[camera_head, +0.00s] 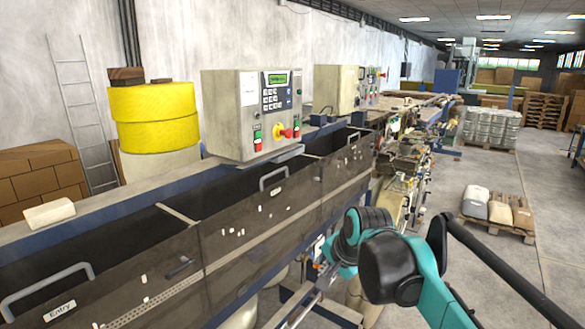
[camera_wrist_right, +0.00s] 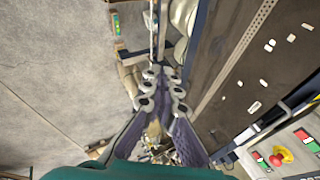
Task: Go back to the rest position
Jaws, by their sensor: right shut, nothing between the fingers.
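My right gripper (camera_wrist_right: 164,80) shows in the right wrist view with its two fingers drawn together at the tips and nothing between them. In the head view my right arm, teal and black, reaches in from the lower right, in front of the long machine (camera_head: 235,240). The gripper's fingers cannot be made out clearly there. My left gripper and left arm are in neither view.
A control box (camera_head: 252,115) with a red knob stands on the machine; a red knob also shows in the wrist view (camera_wrist_right: 281,155). Yellow rolls (camera_head: 153,118) stand behind. A pallet of bags (camera_head: 497,212) lies on the open floor at right.

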